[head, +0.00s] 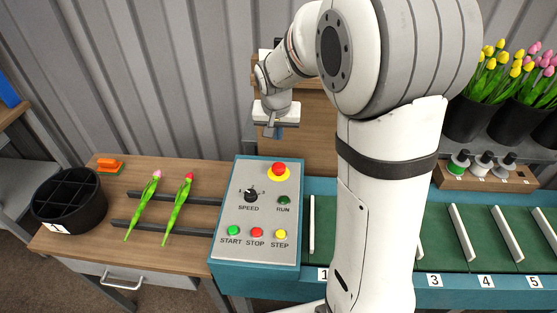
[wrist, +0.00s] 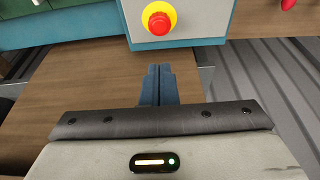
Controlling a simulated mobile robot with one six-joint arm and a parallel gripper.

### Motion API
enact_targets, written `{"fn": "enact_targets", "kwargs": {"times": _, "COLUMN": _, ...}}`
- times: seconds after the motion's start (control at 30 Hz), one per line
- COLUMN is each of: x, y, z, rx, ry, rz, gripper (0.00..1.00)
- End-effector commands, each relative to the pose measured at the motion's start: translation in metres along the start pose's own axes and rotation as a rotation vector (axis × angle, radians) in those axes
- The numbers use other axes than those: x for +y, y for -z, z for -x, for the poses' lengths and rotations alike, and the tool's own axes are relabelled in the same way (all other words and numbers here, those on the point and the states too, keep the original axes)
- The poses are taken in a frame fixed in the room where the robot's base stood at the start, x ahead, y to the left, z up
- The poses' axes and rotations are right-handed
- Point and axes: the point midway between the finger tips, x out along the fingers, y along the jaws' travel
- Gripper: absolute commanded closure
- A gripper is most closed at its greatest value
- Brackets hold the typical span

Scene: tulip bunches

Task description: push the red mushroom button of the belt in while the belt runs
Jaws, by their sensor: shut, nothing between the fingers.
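The red mushroom button (head: 278,168) sits on a yellow disc at the top of the grey control panel (head: 238,203). It also shows in the wrist view (wrist: 159,23), at the top, beyond the fingertips. My gripper (head: 278,133) is shut and empty, behind and above the button in the head view, apart from it. Its blue fingers (wrist: 159,69) are together in the wrist view. The green belt (head: 460,254) with white slats runs right of the panel, partly hidden by my arm. The RUN lamp (head: 283,200) looks dark green; belt motion cannot be told.
The panel also carries a black speed knob (head: 251,195) and green, red and yellow buttons. Two tulips (head: 178,208) lie on rails on the wooden table left of it, near a black divided bin (head: 68,199).

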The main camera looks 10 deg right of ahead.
Motion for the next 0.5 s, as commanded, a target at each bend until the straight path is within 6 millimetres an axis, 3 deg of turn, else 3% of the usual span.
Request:
{"fn": "enact_targets", "kwargs": {"times": 0.23, "x": 0.000, "y": 0.000, "z": -0.016, "rx": -0.004, "ry": -0.002, "rz": 0.000, "gripper": 1.00}}
{"fn": "enact_targets", "kwargs": {"times": 0.5, "x": 0.000, "y": -0.001, "z": -0.069, "rx": -0.006, "ry": -0.002, "rz": 0.001, "gripper": 1.00}}
